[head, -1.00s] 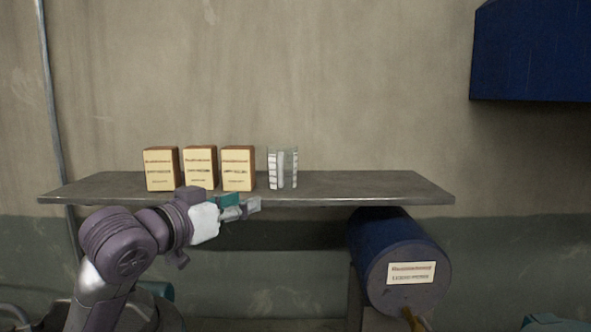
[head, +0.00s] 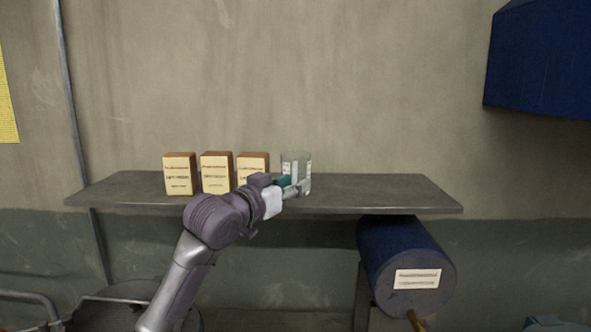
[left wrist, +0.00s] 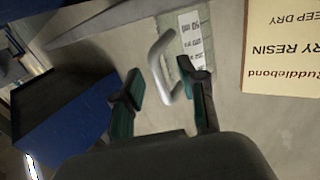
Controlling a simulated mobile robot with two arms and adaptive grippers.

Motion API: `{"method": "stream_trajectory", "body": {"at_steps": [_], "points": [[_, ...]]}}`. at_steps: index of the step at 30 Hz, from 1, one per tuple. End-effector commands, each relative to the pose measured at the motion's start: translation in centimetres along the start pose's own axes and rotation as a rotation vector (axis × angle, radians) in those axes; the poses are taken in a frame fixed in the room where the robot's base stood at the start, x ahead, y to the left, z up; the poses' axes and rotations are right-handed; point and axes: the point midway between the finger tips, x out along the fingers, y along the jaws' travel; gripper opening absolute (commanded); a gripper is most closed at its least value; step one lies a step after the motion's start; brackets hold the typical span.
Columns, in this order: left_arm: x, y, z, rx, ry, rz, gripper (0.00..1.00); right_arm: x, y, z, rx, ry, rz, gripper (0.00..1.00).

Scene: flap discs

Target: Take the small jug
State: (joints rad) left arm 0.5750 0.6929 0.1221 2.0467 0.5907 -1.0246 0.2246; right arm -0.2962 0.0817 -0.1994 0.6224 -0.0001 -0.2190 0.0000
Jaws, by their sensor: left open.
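The small jug (head: 296,161) is clear, with white printed scale panels, and stands on the shelf to the right of the boxes. In the left wrist view its pale handle (left wrist: 158,62) and marked side (left wrist: 190,32) show. My left gripper (head: 299,188) is at the shelf's front edge, in front of the jug's lower part and partly hiding it. It is open; in the left wrist view its fingers (left wrist: 163,80) are on either side of the handle's line. I cannot tell whether they touch it. My right gripper is not in view.
Three brown and cream resin boxes (head: 216,174) stand left of the jug, the nearest one close to it. The grey shelf (head: 390,190) is bare to the right. A blue drum (head: 400,255) lies below it. A blue cabinet (head: 540,65) hangs at the upper right.

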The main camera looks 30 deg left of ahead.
Motion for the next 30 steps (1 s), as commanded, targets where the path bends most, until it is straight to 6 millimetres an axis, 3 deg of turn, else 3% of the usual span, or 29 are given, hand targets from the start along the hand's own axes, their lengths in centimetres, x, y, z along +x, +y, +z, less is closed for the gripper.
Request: {"method": "stream_trajectory", "body": {"at_steps": [3, 10, 17, 30], "points": [[0.91, 0.07, 0.01, 0.0, -0.002, 0.001, 0.41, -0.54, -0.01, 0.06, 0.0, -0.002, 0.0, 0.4], [0.97, 0.04, 0.14, 0.002, -0.001, 0.0, 0.4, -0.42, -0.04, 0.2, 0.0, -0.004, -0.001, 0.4], [0.94, 0.04, 0.13, 0.001, -0.001, 0.0, 0.01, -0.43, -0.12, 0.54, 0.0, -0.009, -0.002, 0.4], [0.93, 0.03, 0.05, 0.002, 0.0, 0.0, 0.0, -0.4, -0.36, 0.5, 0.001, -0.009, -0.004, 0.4]]}}
